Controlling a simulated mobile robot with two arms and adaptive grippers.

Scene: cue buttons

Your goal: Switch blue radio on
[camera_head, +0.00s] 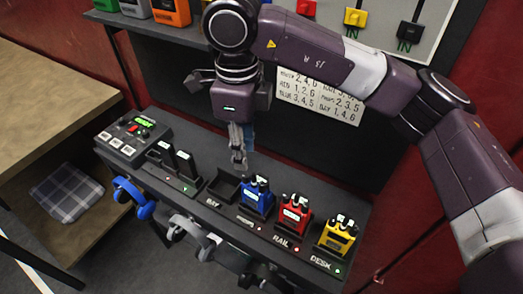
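The blue radio (256,198) stands upright in a slot of the dark console, between an empty slot and the red radio (294,214). A yellow radio (336,237) stands at the right end. My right gripper (239,163) points down just above and behind the blue radio, a little to its left, apart from it. Its fingers are seen nearly edge-on, so their opening does not show. A paper sheet (320,98) on the back panel carries names and numbers, partly covered by my arm. My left gripper is out of view.
The console (215,199) has slot labels, small lights and a keypad unit (132,137) with a green display at left. Blue headphones (134,197) and grey ones hang on its front. Coloured boxes stand on the shelf above. A wooden bench (45,95) is at left.

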